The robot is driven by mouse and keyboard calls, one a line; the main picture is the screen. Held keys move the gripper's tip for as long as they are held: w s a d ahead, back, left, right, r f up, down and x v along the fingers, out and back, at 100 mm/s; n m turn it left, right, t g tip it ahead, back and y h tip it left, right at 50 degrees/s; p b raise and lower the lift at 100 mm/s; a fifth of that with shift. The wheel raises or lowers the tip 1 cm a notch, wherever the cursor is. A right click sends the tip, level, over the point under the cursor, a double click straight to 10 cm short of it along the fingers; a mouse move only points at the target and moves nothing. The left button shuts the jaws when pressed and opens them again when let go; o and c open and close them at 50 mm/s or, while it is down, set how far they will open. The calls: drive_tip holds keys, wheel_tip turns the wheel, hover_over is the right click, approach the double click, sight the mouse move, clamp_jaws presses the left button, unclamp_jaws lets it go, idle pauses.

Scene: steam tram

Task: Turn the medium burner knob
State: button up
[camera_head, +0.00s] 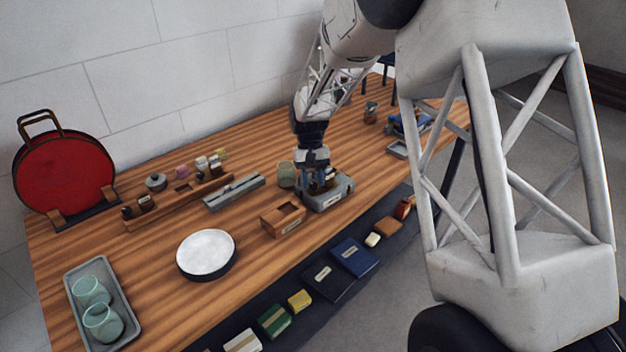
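A small grey box-shaped unit (328,200), which looks like the burner, stands near the front edge of the wooden table. My gripper (317,186) points down over its top, with the fingers low among small dark and brown parts there. The fingers hide much of the unit's upper side. I cannot make out the medium knob apart from these parts. I cannot tell whether the fingers touch a knob, or whether they are open or shut.
An open wooden box (283,220) and a greenish cup (287,174) stand close on the left. A grey slotted bar (234,191), a round white-topped dish (206,253) and a tray (70,286) with two glasses lie farther left. A jar (370,113) stands behind. Books (354,258) lie below the front edge.

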sight(314, 184)
drive_tip(key=v, duration=0.7)
drive_tip(key=shift+r, duration=0.3)
drive_tip(key=shift+w, duration=0.2)
drive_tip(key=shift+s, duration=0.1)
drive_tip(key=shift+s+d+r+n+t+y, duration=0.15)
drive_tip(key=shift+s+n+t, duration=0.5)
drive_tip(key=shift+n, duration=0.35)
drive_tip(key=shift+s+d+n+t+y, duration=0.1)
drive_tip(key=shift+s+n+t+y, duration=0.1)
drive_tip(key=shift+s+n+t, duration=0.5)
drive_tip(key=shift+s+d+r+n+t+y, duration=0.15)
drive_tip(key=shift+s+n+t, duration=0.25)
drive_tip(key=shift+n+t, duration=0.65)
drive_tip(key=shift+f+n+g, duration=0.1)
drive_tip(key=shift+n+g, duration=0.15)
drive_tip(key=shift+g, duration=0.05)
drive_tip(key=shift+f, duration=0.15)
drive_tip(key=shift+f, duration=3.75)
